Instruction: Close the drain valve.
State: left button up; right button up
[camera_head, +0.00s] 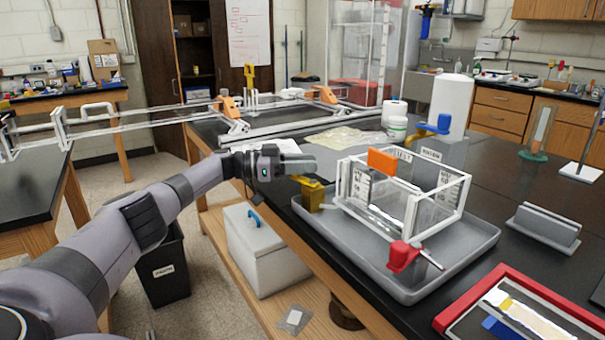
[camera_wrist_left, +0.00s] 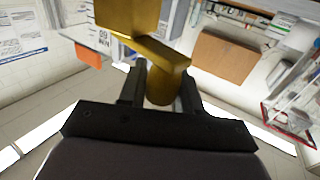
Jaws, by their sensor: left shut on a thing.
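A clear tank with a white frame (camera_head: 403,195) stands in a grey tray (camera_head: 330,232) on the black bench. A yellow valve (camera_head: 313,193) is at the tank's left side, with its handle reaching left toward my left gripper (camera_head: 302,165). In the left wrist view the yellow handle (camera_wrist_left: 165,80) lies between my two dark fingers (camera_wrist_left: 162,88), which are shut on it. A red valve (camera_head: 403,256) is at the tank's front and a blue-handled valve (camera_head: 434,126) is behind the tank. I cannot read which one is labelled drain. My right gripper is out of view.
A white cylinder (camera_head: 451,103) and a white jar (camera_head: 397,128) stand behind. A red-rimmed tray (camera_head: 530,285) and a grey holder (camera_head: 544,226) are at the right. A white rail frame (camera_head: 100,122) is at the left.

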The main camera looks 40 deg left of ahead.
pick_arm(q)
jog(key=shift+w+g+b, duration=0.1)
jog(key=shift+g+b, duration=0.2)
jog(key=shift+b, duration=0.15)
jog(key=o, duration=1)
jog(key=shift+d, duration=0.1)
jog(key=shift+c, duration=0.2)
jog(key=v, duration=0.7)
jog(key=shift+b, duration=0.35)
jog(key=shift+f, duration=0.1)
